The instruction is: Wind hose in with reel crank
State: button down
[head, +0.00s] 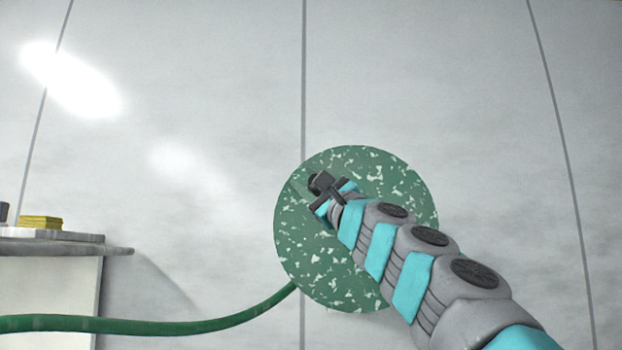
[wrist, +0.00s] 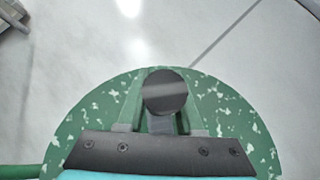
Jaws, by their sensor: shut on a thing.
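The hose reel (head: 385,175) shows in the head view as a green disc with pale speckles against the grey wall. It fills the lower middle of the wrist view (wrist: 235,120). A dark round crank knob (wrist: 165,92) sits between the fingers of my gripper (wrist: 160,115), at the upper left part of the disc. My gripper (head: 325,188) is shut on this crank handle. The green hose (head: 180,326) runs from the reel's lower left edge out to the left edge of the head view. My arm hides part of the disc and its centre.
The wall (head: 450,80) above and right of the reel is bare.

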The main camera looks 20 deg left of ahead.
aim_at(290, 228)
jog(key=f, duration=0.1)
jog(key=a+f+n+g, duration=0.1)
jog(key=s+f+n+g, duration=0.1)
jog(key=shift+a, duration=0.35)
jog(key=shift+s+a+f+n+g+h+p, duration=0.15)
jog(key=shift+f+n+g+h+p, duration=0.1)
jog(key=shift+f+n+g, duration=0.4)
jog(key=shift+w+a+f+n+g+h+p, duration=0.1)
jog(key=shift+f+n+g+h+p, duration=0.25)
jog(key=shift+f+n, duration=0.5)
jog(key=shift+s+a+f+n+g+h+p, duration=0.1)
jog(key=shift+a+f+n+g+h+p, duration=0.1)
jog(key=shift+f+n+g, duration=0.55)
jog(key=shift+a+f+n, duration=0.1)
jog(key=shift+f+n, duration=0.25)
jog(key=shift+f, duration=0.25)
jog(key=c, duration=1)
grip_release()
jog(key=o, duration=0.4)
jog(key=shift+r, duration=0.2)
